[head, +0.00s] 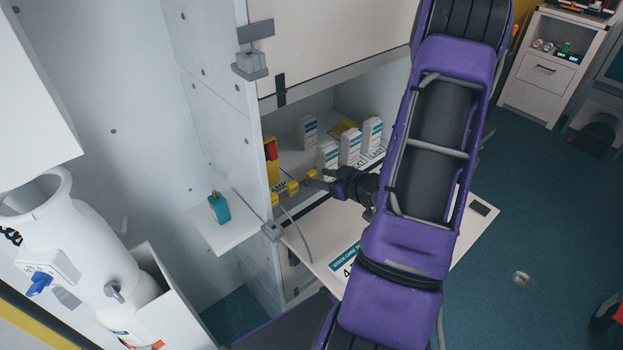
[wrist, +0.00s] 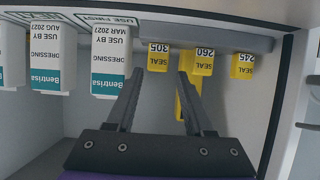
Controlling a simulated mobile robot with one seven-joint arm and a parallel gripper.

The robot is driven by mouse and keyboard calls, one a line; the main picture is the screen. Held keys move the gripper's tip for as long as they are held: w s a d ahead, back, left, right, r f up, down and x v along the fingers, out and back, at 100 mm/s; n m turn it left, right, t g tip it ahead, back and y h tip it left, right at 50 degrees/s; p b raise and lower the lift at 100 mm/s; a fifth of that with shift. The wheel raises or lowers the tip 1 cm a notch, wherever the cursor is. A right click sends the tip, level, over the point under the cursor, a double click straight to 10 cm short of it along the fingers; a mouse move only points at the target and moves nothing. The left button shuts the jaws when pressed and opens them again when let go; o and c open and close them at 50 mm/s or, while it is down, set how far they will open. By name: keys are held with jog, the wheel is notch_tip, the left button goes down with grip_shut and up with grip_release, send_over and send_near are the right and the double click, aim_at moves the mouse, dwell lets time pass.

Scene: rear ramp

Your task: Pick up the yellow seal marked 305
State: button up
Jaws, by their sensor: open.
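The yellow seal marked 305 (wrist: 158,56) hangs at the edge of a grey strip in the wrist view, its number upside down. My gripper (wrist: 161,76) is open and empty, with the seal ahead between its two dark fingers. The yellow seal marked 260 (wrist: 204,62) is just right of the right finger, which partly covers its longer yellow part. The yellow seal marked 245 (wrist: 243,66) is farther right. In the head view, my gripper (head: 322,180) is beside the row of small yellow seals (head: 293,188); their numbers cannot be read there.
White and teal dressing boxes (wrist: 110,55) stand left of the seals in the wrist view. They also show on the cabinet shelf (head: 350,146) in the head view. A white fold-down flap (head: 470,228) lies below my arm. A teal object (head: 219,208) sits on a small side ledge.

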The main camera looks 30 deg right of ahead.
aim_at(314, 175)
jog(key=x, duration=0.5)
jog(key=shift+w+d+b, duration=0.15)
jog(key=shift+b, duration=0.15)
grip_shut()
